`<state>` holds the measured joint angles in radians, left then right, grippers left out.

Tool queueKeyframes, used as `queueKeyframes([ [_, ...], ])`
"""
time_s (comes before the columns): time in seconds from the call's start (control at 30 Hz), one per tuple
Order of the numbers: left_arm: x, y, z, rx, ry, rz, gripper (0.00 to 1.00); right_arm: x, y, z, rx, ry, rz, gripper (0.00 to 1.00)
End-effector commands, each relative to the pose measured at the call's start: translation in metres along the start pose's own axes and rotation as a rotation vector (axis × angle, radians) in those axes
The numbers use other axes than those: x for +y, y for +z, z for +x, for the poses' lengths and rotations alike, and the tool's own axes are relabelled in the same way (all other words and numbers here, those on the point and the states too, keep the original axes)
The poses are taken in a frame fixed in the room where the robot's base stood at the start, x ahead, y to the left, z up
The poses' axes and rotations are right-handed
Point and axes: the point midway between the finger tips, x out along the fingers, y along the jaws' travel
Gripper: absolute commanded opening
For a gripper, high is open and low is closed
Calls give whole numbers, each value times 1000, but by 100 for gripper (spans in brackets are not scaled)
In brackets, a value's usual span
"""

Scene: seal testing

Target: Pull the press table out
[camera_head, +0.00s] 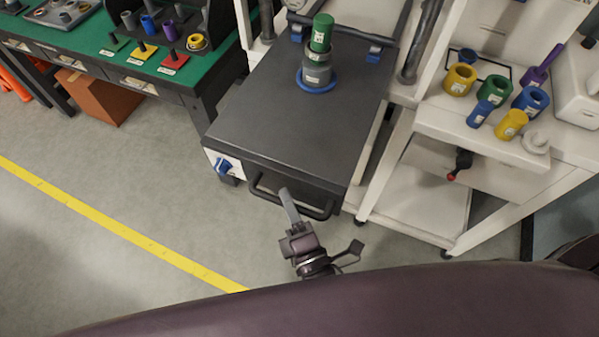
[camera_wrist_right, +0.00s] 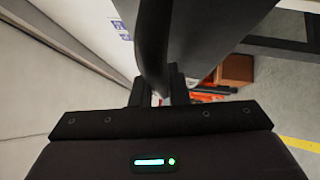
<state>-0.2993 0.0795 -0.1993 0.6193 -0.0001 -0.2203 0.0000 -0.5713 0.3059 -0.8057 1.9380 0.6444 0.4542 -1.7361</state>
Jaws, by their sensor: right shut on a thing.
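The press table (camera_head: 290,130) is a dark grey slab extending toward me from between light posts. A black bar handle (camera_head: 318,213) runs along its front edge. My right gripper (camera_head: 289,205) is at the handle, near its middle, and is shut on it. In the right wrist view the dark handle bar (camera_wrist_right: 153,50) runs down between the fingers of the gripper (camera_wrist_right: 155,90). A grey cylinder (camera_head: 317,70) with a green cylinder (camera_head: 321,33) on top stands on a blue ring (camera_head: 316,84) at the table's rear. My left gripper is not in view.
A green-topped bench (camera_head: 215,66) with small parts is at the left. A white shelf (camera_head: 480,131) with several coloured cylinders is at the right. The grey floor in front of the table is clear, crossed by a yellow line (camera_head: 120,227).

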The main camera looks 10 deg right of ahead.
Motion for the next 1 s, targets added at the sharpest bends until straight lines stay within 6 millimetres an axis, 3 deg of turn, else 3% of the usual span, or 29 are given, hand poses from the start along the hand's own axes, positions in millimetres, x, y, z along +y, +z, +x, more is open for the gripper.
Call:
queueKeyframes([
  [0.2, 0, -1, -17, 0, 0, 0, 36, 9, -29, -28, 3, -6, 2, 0],
  [0.5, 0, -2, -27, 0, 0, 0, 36, 15, -54, -54, 3, -4, 1, 0],
  [1.0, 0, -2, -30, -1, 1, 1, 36, 16, -65, -65, 4, -3, 1, 0],
])
